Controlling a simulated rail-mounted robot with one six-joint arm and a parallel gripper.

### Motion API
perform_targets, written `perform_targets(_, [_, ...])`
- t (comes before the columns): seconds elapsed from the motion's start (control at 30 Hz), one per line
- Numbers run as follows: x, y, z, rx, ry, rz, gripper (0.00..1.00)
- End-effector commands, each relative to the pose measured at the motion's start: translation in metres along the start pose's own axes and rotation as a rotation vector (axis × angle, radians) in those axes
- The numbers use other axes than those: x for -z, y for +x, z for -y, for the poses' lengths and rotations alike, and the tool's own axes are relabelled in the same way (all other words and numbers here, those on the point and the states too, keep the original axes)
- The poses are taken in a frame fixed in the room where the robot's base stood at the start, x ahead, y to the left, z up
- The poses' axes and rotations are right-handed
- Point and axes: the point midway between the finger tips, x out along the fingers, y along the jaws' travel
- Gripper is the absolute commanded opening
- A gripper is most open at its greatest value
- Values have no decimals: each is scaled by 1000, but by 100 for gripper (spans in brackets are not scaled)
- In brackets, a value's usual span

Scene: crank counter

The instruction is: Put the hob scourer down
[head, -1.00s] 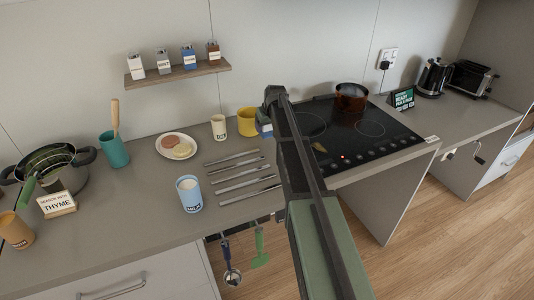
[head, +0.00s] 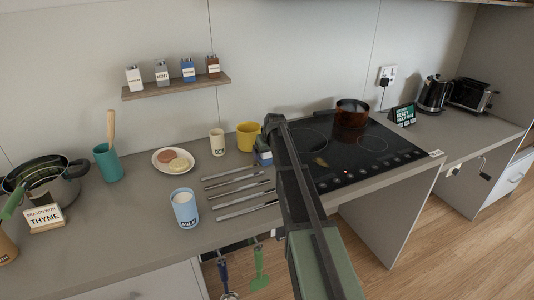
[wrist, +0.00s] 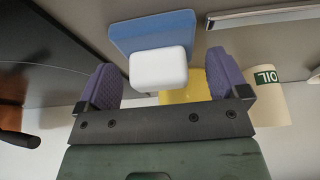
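The hob scourer is a blue pad with a white block on it. In the wrist view, the blue pad (wrist: 180,25) lies beyond the white block (wrist: 158,69). The block is between my gripper's (wrist: 166,80) two purple fingers, with a gap on each side, wider on the right. The gripper looks open. In the head view, the scourer (head: 263,157) shows at the end of my arm, on or just above the counter between the yellow mug and the hob (head: 340,165). My arm hides part of it there, and the fingers are hard to make out.
The yellow mug (head: 247,136) stands just behind the scourer, with the OIL pot (head: 217,143) to its left. Several metal utensils (head: 240,190) lie on the counter to the left. A brown pot (head: 351,114) stands on the hob. A milk cup (head: 185,208) stands near the front.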

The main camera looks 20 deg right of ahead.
Motion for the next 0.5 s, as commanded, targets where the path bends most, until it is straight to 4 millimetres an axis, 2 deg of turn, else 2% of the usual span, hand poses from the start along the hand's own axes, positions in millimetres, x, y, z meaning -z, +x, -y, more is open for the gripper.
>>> perform_targets(0.33, [2, -4, 0, 0, 0, 0, 97])
perform_targets(0.5, [4, -32, 0, 0, 0, 0, 97])
